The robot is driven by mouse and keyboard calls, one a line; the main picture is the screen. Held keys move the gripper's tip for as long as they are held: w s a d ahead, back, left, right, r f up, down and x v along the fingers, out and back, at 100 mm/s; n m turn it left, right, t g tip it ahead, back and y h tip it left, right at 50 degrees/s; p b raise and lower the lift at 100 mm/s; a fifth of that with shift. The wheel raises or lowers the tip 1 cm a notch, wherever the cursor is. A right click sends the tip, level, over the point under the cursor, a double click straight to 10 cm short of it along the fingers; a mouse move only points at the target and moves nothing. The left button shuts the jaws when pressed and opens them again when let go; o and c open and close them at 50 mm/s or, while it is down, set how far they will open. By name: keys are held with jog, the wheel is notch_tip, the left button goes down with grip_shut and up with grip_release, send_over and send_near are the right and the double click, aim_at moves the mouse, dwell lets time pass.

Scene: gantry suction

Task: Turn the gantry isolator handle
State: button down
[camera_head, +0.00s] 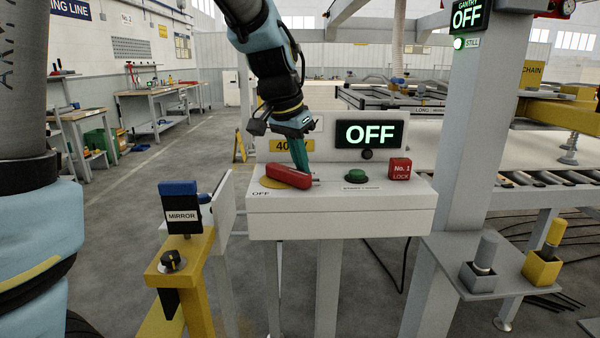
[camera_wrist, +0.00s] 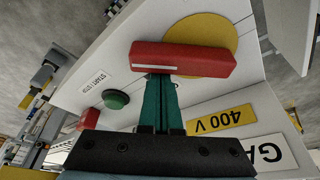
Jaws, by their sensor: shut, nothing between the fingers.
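The red isolator handle (camera_head: 288,177) sits over a yellow disc (camera_head: 270,182) on the white console, beside the lettering OFF. It lies roughly along the console's width, with a white line at one end. The display (camera_head: 369,134) behind it reads OFF. My gripper (camera_head: 303,169) is shut, its teal fingers pointing down at the far side of the handle near its right end. In the wrist view the shut fingertips (camera_wrist: 160,77) meet the edge of the handle (camera_wrist: 184,58); I cannot tell if they touch. Nothing is between the fingers.
A green button (camera_head: 356,176) and a red lock block (camera_head: 399,168) stand right of the handle. A yellow post with a MIRROR switch (camera_head: 180,215) is at front left. A grey pillar (camera_head: 455,150) rises on the right. Open floor lies left.

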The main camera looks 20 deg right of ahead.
aim_at(293, 173)
jog(key=m+b, duration=0.1)
jog(key=a+m+g+b, duration=0.1)
jog(key=m, duration=0.1)
jog(key=s+a+m+b, duration=0.1)
jog(key=m, duration=0.1)
jog(key=shift+s+f+g, duration=0.1)
jog(key=shift+f+g, duration=0.05)
jog(key=shift+g, duration=0.25)
jog(key=m, duration=0.1)
jog(key=a+m+b, duration=0.1)
jog(key=m, duration=0.1)
jog(key=shift+s+g, duration=0.2)
jog(key=shift+g, duration=0.2)
jog(key=shift+a, duration=0.1)
jog(key=shift+a+b, duration=0.15)
jog(key=shift+b, duration=0.15)
jog(key=d, duration=0.1)
jog(key=s+d, duration=0.1)
jog(key=d+r+p, duration=0.1)
jog(key=d, duration=0.1)
jog(key=shift+s, duration=0.25)
jog(key=v, duration=0.9)
jog(key=shift+w+a+b, duration=0.2)
jog(key=shift+a+b, duration=0.1)
jog(key=shift+a, duration=0.05)
jog(key=shift+s, duration=0.1)
